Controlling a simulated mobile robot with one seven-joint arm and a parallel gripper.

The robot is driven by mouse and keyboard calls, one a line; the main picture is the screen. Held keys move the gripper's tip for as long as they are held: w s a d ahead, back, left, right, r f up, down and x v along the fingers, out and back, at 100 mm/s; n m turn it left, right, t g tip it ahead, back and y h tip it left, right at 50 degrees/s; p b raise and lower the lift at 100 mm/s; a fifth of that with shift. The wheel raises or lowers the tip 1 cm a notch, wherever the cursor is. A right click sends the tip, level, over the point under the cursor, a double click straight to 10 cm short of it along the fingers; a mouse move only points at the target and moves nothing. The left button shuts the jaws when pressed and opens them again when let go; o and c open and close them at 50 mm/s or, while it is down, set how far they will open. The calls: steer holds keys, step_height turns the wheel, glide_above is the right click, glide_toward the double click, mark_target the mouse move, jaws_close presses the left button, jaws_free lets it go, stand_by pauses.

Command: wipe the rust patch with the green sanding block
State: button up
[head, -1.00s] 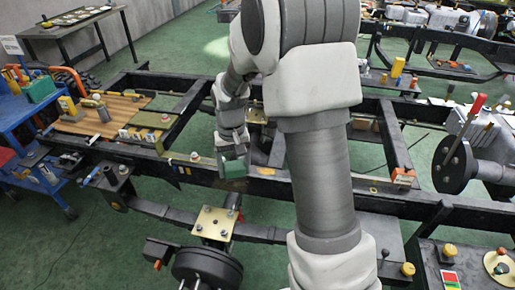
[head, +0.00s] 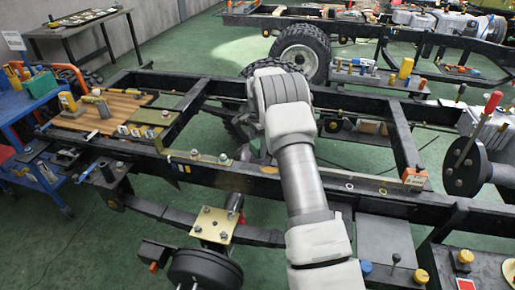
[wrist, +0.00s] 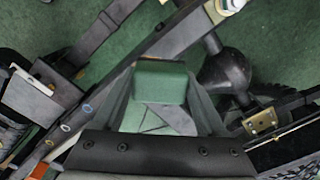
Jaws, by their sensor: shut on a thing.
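The green sanding block (wrist: 160,84) is between the two fingers of my gripper (wrist: 160,74) in the wrist view. My gripper is shut on it and holds it above the black chassis frame. A chassis rail (wrist: 150,52) runs diagonally below and beside the block in that view; I see no contact between them. In the head view my own arm hides the gripper and the block.
In the head view the near chassis rail (head: 232,178) crosses the middle. A wheel (head: 300,50) stands behind my arm. A blue trolley (head: 20,110) is at the left, and a hub disc (head: 463,165) with a red-handled lever is at the right. Green floor shows between the rails.

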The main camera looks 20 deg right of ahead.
steer(key=b, duration=0.3)
glide_above(258, 168)
steer(key=shift+a+f, duration=0.1)
steer(key=shift+f, duration=2.9)
steer(key=shift+f+b, duration=0.75)
steer(key=shift+f, duration=0.25)
steer(key=shift+s, duration=0.1)
